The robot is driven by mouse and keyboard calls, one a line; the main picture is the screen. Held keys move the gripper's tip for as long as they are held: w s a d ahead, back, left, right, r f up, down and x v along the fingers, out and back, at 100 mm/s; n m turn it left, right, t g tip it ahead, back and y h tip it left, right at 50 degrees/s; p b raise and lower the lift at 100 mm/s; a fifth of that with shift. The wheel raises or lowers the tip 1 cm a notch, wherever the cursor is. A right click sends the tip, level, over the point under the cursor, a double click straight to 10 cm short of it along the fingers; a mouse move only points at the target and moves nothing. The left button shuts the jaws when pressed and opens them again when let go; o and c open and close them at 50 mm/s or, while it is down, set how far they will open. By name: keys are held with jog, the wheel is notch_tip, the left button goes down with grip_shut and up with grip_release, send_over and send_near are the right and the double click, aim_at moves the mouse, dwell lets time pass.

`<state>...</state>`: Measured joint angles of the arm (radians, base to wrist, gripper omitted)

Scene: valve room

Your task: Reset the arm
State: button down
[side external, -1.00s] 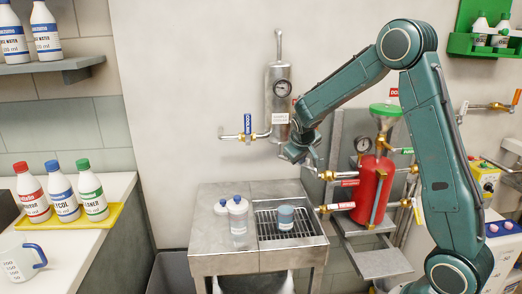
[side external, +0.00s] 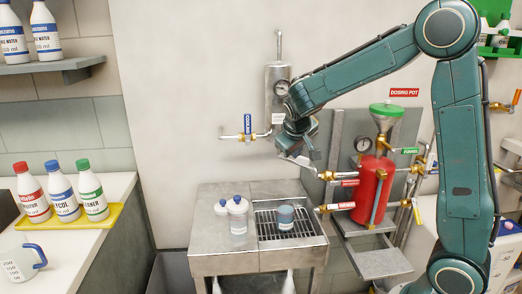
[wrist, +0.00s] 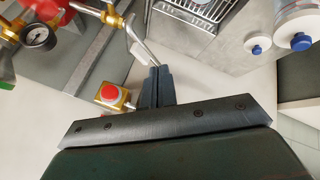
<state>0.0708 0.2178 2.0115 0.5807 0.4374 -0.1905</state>
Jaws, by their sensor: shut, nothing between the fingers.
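My gripper (side external: 284,150) is at the wall between the steel vessel and the red dosing pot, above the sink unit. In the wrist view my gripper (wrist: 155,70) shows its two dark fingers pressed together with nothing between them. A thin metal lever with a pale sleeve (wrist: 142,52) lies close by the fingertips; I cannot tell whether they touch. My upper links reach across from the right, with the elbow at the top right. The fingertips are small and hard to make out in the side view.
The red dosing pot (side external: 371,190) with brass valves stands to the right of my gripper. The steel vessel (side external: 278,105) with a gauge is behind it. Two blue-capped bottles (side external: 238,218) and a blue-grey container (side external: 286,217) stand on the sink unit (side external: 220,250) below.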

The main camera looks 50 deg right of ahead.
jog(key=v, duration=0.2)
jog(key=shift+s+a+r, duration=0.15)
jog(key=shift+s+r, duration=0.05)
jog(key=shift+r, duration=0.05)
jog(key=shift+r, duration=0.1)
jog(key=s+a+r+n+t+y, duration=0.1)
jog(key=s+a+y, duration=0.2)
jog(key=s+a, duration=0.4)
jog(key=s+a+r+n+y, duration=0.2)
jog(key=s+a, duration=0.6)
jog(key=s, duration=0.8)
jog(key=shift+s+t+y, duration=0.25)
jog(key=shift+t+y, duration=0.15)
jog(key=shift+y, duration=0.3)
